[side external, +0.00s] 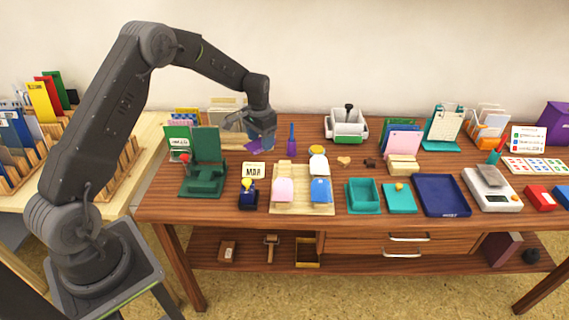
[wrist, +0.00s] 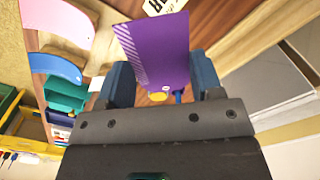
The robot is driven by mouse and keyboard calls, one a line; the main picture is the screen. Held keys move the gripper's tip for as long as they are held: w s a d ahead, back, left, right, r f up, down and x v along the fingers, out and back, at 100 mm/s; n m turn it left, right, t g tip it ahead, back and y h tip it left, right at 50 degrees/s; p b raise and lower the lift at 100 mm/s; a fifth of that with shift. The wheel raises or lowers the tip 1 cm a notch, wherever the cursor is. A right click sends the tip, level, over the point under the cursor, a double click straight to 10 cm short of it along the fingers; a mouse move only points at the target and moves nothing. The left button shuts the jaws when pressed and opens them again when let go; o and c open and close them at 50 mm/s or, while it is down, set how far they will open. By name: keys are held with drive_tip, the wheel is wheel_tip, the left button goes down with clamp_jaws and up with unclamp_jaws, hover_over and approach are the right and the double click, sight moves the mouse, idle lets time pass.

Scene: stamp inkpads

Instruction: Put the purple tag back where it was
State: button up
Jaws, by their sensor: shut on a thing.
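The purple tag (wrist: 152,45) is a flat purple piece with a pale striped edge and a small hole near its lower end in the wrist view. My gripper (wrist: 160,66) is shut on it, with a blue finger on each side. In the side view my gripper (side external: 262,138) is above the back left of the table, and the purple tag (side external: 254,146) shows as a small sliver beside the fingers. The tag's original place cannot be told from these frames.
A green press (side external: 205,165) and upright cards (side external: 180,138) stand to the left. A purple upright item (side external: 291,140) is to the right.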

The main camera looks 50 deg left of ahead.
hover_over(284, 168)
wheel_tip(284, 168, down, 4)
drive_tip(key=shift+w+d+f, duration=0.1)
drive_tip(key=shift+f, duration=2.05)
drive_tip(key=shift+f, duration=0.15)
drive_tip(key=o, duration=0.9)
drive_tip(key=shift+o, duration=0.2)
